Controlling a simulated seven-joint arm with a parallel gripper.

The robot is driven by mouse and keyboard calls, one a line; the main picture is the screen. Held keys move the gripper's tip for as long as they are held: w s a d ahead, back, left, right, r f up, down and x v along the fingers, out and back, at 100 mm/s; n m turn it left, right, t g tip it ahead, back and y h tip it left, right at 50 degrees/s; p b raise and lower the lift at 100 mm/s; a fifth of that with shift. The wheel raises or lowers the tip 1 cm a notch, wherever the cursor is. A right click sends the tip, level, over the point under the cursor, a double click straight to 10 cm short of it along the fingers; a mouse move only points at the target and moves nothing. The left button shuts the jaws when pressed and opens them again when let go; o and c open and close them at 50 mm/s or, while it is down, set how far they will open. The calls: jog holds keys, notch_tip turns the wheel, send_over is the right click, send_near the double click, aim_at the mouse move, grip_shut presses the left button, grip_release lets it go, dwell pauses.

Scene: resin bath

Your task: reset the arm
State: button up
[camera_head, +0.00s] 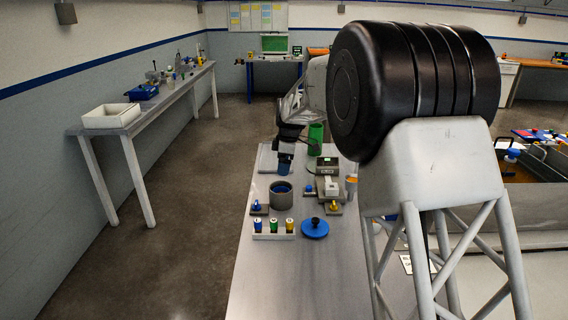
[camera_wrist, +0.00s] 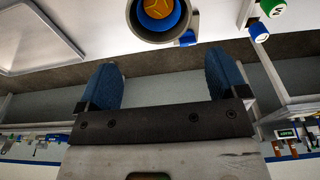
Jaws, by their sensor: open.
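My gripper (camera_head: 285,166) hangs over the long grey workbench, just beyond a round grey pot (camera_head: 282,200) with blue inside. In the wrist view the two blue fingers of my gripper (camera_wrist: 162,63) stand well apart with nothing between them. In the same view the round grey pot (camera_wrist: 137,28) shows at the top edge, with a blue and orange thing inside it. The pot is cut off by the frame and is clear of the fingers.
A pale tray (camera_head: 265,160) lies near my gripper. A green cylinder (camera_head: 316,138) and a small device (camera_head: 327,166) stand to the right. A white rack (camera_head: 274,236) of small bottles and a blue lid (camera_head: 315,229) are nearer. The bench front is clear.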

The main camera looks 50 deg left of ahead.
dwell(0.3)
